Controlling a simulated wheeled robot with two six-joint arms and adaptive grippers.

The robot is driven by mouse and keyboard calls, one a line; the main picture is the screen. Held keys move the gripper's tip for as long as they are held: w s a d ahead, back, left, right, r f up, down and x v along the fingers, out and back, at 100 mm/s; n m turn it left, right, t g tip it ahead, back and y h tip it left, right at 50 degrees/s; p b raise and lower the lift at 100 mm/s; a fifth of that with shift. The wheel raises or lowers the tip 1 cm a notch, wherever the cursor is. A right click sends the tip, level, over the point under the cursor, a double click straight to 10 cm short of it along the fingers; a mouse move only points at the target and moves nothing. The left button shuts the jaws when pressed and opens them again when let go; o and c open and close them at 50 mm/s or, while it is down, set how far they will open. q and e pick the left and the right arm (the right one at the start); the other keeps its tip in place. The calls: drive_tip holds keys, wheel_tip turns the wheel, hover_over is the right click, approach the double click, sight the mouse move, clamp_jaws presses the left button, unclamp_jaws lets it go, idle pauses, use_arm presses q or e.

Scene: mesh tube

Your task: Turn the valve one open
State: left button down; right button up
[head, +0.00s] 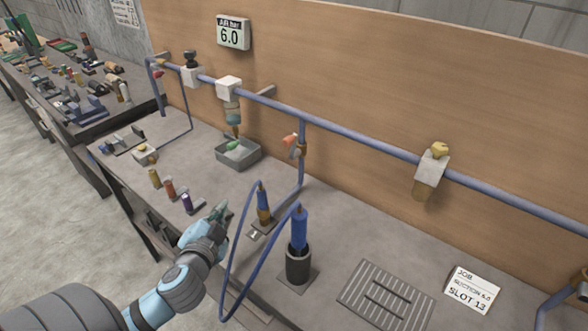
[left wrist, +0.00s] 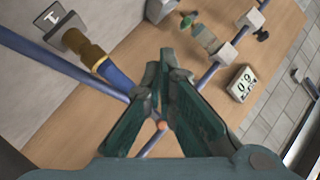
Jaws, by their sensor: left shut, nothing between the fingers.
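A valve with a red-orange handle (head: 290,139) sits on the vertical blue drop pipe in the middle of the bench. I cannot read a number on it. A small orange-red spot (left wrist: 163,125) shows between my finger bases in the left wrist view and may be this handle. My left gripper (head: 221,210) is over the bench, left of the drop pipe and apart from the valve. In the left wrist view its dark green fingers (left wrist: 166,68) meet at the tips, shut and empty. My right gripper is not in view.
A blue coupling with brass end (head: 264,204) stands right of my left gripper, beside a looped hose (head: 228,265) and a black holder (head: 299,264). A grey tray (head: 238,153) stands behind. Several small cylinders (head: 169,188) stand left. A gauge reads 6.0 (head: 232,34).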

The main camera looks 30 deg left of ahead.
use_arm(q)
drive_tip(key=w+d+r+m+t+h, duration=0.4)
drive_tip(key=w+r+m+t+h, duration=0.25)
drive_tip(key=w+r+m, duration=0.35)
drive_tip(key=w+d+f+m+g+h, duration=0.3)
drive_tip(key=w+m+h, duration=0.4)
drive_tip(key=m, duration=0.5)
drive_tip(key=shift+w+d+g, duration=0.45)
drive_tip(key=shift+d+g, duration=0.3)
drive_tip(key=shift+g, duration=0.2)
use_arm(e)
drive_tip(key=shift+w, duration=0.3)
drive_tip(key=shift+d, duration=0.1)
